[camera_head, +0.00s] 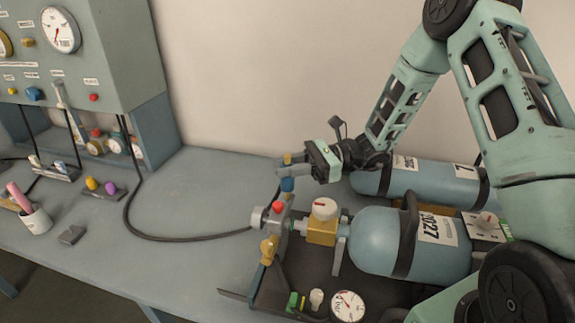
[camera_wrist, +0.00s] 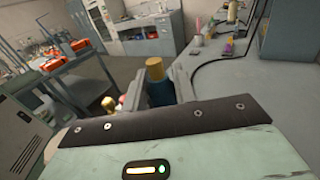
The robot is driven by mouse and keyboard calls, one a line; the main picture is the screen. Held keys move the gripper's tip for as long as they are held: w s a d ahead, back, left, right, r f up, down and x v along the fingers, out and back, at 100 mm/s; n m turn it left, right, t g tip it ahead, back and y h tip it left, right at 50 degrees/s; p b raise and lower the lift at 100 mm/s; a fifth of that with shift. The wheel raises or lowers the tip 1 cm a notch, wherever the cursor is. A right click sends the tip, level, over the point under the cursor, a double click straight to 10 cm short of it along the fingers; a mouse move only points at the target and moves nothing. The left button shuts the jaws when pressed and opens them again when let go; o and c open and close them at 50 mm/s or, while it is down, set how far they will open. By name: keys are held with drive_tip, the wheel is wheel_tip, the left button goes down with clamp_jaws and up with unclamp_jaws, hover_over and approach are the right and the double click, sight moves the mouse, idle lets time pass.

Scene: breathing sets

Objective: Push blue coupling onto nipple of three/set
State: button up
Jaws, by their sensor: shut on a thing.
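My gripper (camera_head: 286,171) is shut on the blue coupling (camera_head: 287,185), which has a brass-yellow end on top. In the wrist view the blue coupling (camera_wrist: 160,94) stands between the two fingers of my gripper (camera_wrist: 157,88), its yellow end up. In the head view the coupling is just above the valve block (camera_head: 270,218) of the front breathing set, near a red knob (camera_head: 278,207). I cannot tell which nipple belongs to three/set, or whether the coupling touches one. A brass fitting (camera_head: 269,249) sticks out lower on the set.
A blue cylinder (camera_head: 380,243) marked 2027 lies in front, another (camera_head: 430,185) behind it. A gauge (camera_head: 347,306) is at the set's front. A black hose (camera_head: 180,238) curves across the bench from the gauge panel (camera_head: 85,50).

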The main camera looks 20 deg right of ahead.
drive_tip(key=shift+f+b, duration=0.85)
drive_tip(key=shift+f, duration=0.65)
drive_tip(key=shift+r+p, duration=1)
drive_tip(key=shift+r, duration=0.15)
drive_tip(key=shift+p, duration=0.45)
idle(1.1)
drive_tip(key=shift+f+b, duration=0.75)
drive_tip(key=shift+f, duration=0.4)
drive_tip(key=o, duration=1.1)
drive_tip(key=s+d+b, duration=0.1)
drive_tip(key=d+b, duration=0.3)
drive_tip(key=d, duration=1.3)
drive_tip(key=shift+s+d, duration=0.15)
drive_tip(key=shift+s, duration=0.25)
